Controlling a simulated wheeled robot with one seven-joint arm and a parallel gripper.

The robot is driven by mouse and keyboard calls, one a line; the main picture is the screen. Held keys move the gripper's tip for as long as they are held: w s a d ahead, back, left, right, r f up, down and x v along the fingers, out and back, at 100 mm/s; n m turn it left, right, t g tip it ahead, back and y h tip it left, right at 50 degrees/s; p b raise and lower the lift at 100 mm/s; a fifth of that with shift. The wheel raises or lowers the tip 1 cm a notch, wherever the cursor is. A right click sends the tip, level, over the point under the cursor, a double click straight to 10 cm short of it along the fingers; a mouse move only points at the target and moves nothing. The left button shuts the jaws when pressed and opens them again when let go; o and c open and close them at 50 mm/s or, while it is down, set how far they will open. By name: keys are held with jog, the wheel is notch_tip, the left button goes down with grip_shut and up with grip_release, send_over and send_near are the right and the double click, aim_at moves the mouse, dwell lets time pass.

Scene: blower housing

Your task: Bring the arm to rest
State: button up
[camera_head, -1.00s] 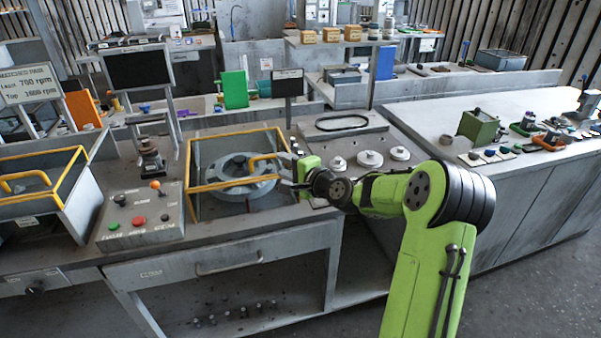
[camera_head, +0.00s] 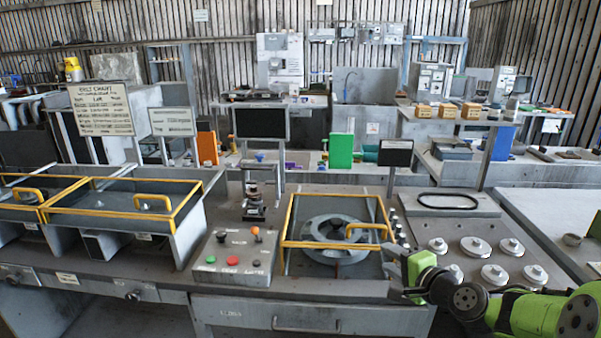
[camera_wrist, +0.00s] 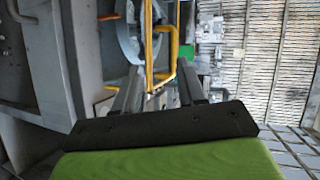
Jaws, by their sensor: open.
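My gripper (camera_head: 393,268) is at the lower right of the head view, at the right front corner of a yellow-framed guard (camera_head: 284,240). Its fingers are small there. In the wrist view my gripper (camera_wrist: 160,88) shows two dark fingers spread apart with nothing held between them. The guard's yellow bars (camera_wrist: 149,45) and yellow handle (camera_wrist: 166,75) show beyond the fingertips. My green arm reaches in from the lower right; most of it is out of the head view.
A grey ring-shaped housing (camera_head: 335,252) lies inside the guard. A button box (camera_head: 235,255) stands to its left, and several round metal discs (camera_head: 476,247) lie to its right, behind my arm. A black belt loop (camera_head: 447,201) lies farther back. A drawer front (camera_head: 310,316) is below.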

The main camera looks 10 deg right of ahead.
jog(key=s+a+r+n+g+h+p, duration=0.15)
jog(key=s+a+n+g, duration=0.45)
jog(key=s+a+n, duration=0.6)
jog(key=s+r+n+g+h+p, duration=0.2)
jog(key=s+r, duration=0.2)
jog(key=s, duration=1.4)
jog(key=shift+n+g+p, duration=0.3)
jog(key=shift+p, duration=0.05)
jog(key=shift+a+r, duration=0.1)
jog(key=shift+r, duration=0.05)
